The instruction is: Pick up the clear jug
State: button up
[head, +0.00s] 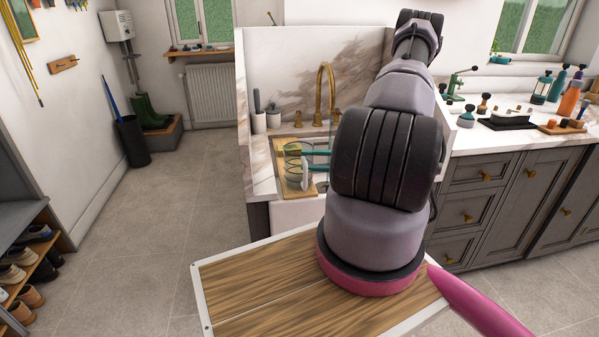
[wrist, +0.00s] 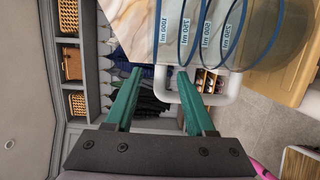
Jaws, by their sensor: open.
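My gripper (head: 306,160) has teal fingers and reaches in from the right at the jug's handle side. In the wrist view my gripper (wrist: 158,76) is open, with part of the handle in line with the gap. I cannot tell whether the fingers touch it.
A wooden board (head: 288,188) lies under the jug. The brass tap (head: 326,90) and a marble splashback (head: 285,65) stand behind. Pale pots (head: 259,122) are at the back left. The right counter (head: 490,138) holds bottles and tools.

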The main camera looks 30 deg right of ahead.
aim_at(301, 160)
jog(key=x, duration=0.5)
jog(key=shift+w, duration=0.2)
grip_shut()
jog(key=shift+f, duration=0.1)
dwell(1.1)
